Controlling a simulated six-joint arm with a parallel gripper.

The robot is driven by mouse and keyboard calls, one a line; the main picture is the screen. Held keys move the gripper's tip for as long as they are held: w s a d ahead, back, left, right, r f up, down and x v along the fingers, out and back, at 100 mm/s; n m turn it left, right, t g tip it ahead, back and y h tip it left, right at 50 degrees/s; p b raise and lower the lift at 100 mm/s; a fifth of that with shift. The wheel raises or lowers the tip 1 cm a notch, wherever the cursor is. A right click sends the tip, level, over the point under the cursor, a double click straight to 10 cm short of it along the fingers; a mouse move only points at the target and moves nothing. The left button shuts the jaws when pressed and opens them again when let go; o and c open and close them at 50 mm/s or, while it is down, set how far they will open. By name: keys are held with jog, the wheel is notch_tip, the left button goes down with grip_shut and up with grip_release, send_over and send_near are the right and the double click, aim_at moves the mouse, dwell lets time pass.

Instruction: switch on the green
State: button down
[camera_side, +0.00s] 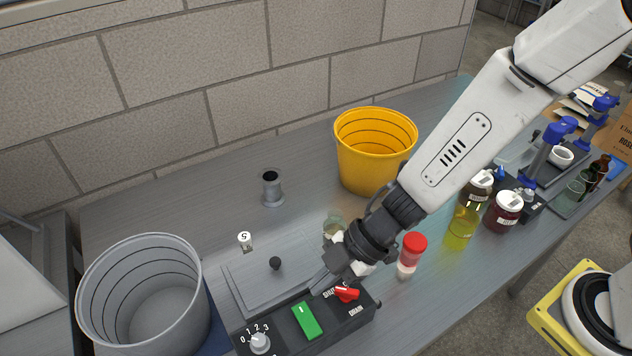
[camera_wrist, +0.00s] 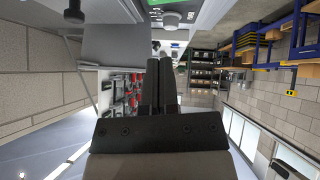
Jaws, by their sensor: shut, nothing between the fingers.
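A green rocker switch (camera_side: 307,320) sits on the sloped face of a dark control box (camera_side: 283,338) at the bottom of the side view. It bears a white mark near its upper end. A bit of green (camera_wrist: 182,2) shows at the top edge of the wrist view, mostly cut off. My gripper (camera_side: 319,286) is shut and empty, just above and behind the green switch in the side view; I cannot tell whether it touches the box. Its two fingers lie together in the wrist view (camera_wrist: 161,64).
A numbered grey knob (camera_side: 260,343) is left of the switch; a red switch (camera_side: 346,294) marked DRAIN is right. A flat plate with a black knob (camera_side: 275,264) lies behind. A grey bucket (camera_side: 142,290), yellow bucket (camera_side: 374,160) and red-capped jar (camera_side: 411,255) stand around.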

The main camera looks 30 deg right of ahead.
aim_at(298, 308)
jog(key=x, duration=0.3)
jog(key=shift+d+f, duration=0.1)
jog(key=shift+f, duration=0.3)
jog(key=shift+w+f, duration=0.15)
jog(key=shift+f, duration=0.55)
jog(key=shift+w+f, duration=0.15)
jog(key=shift+f, duration=0.55)
jog(key=shift+f, duration=0.1)
jog(key=shift+w+f, duration=0.15)
jog(key=shift+f, duration=0.1)
jog(key=shift+s+r, duration=0.1)
jog(key=shift+s, duration=0.1)
jog(key=shift+s+r, duration=0.25)
jog(key=shift+s, duration=0.3)
jog(key=shift+r, duration=0.1)
